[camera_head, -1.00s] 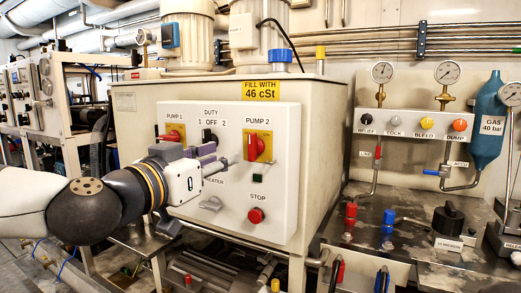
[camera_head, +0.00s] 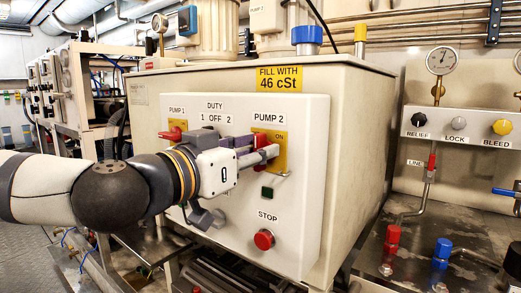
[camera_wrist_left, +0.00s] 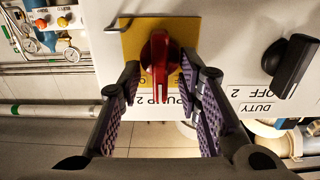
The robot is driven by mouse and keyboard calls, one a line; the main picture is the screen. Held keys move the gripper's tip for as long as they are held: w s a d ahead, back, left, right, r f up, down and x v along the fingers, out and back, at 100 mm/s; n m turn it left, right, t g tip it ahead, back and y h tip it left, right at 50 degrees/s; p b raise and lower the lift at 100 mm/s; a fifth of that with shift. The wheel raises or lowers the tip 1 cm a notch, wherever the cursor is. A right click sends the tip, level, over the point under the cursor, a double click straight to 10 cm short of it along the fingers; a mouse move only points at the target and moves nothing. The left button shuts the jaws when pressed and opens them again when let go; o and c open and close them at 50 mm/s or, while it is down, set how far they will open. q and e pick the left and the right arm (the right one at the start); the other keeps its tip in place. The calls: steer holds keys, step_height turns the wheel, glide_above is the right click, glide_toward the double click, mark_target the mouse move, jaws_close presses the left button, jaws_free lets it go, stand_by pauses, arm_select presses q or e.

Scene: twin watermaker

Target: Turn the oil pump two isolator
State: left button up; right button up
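The pump 2 isolator is a red handle on a yellow plate (camera_head: 281,138), on the white panel under the PUMP 2 label. My left gripper (camera_head: 262,157) is in front of it and hides part of the red handle in the head view. In the left wrist view the red handle (camera_wrist_left: 160,58) stands lengthwise between the two purple-padded fingers of my left gripper (camera_wrist_left: 167,80). The fingers are open, one on each side of the handle, with gaps visible beside it. My right gripper is in neither view.
The black duty switch (camera_wrist_left: 293,62) sits beside the isolator in the wrist view. On the panel are the pump 1 isolator (camera_head: 174,134), a green indicator (camera_head: 267,193) and a red stop button (camera_head: 264,239). Pipes and valves (camera_head: 393,236) stand at the right.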

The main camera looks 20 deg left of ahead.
arm_select(q)
steer(key=shift+s, duration=0.1)
steer(key=shift+c, duration=0.3)
jaws_close()
